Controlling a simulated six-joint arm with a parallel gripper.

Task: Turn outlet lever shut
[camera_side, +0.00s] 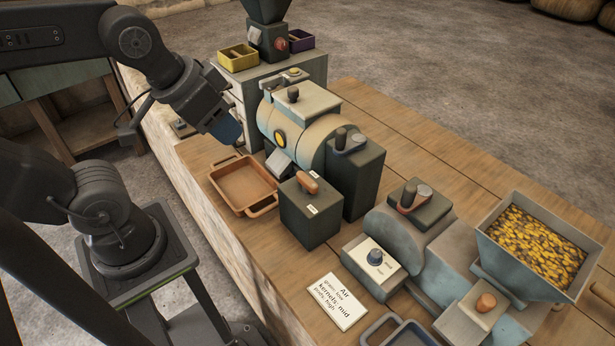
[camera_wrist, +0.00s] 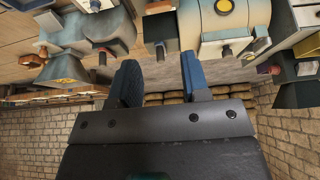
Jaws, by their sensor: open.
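My gripper (camera_side: 226,130) hangs above the back of the tan tray, left of the drum machine, touching nothing that I can see. In the wrist view its two blue fingers (camera_wrist: 160,82) are apart with nothing between them. No lever carries a readable outlet label. A reddish lever (camera_side: 408,198) sits on the blower housing.
The drum machine (camera_side: 318,138) has a yellow round button and a chute over the tan tray (camera_side: 213,180). A knob panel (camera_side: 391,268), a kernel-filled hopper (camera_side: 490,235) and a label card (camera_side: 338,300) occupy the right. Yellow (camera_side: 230,62) and purple bins stand behind.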

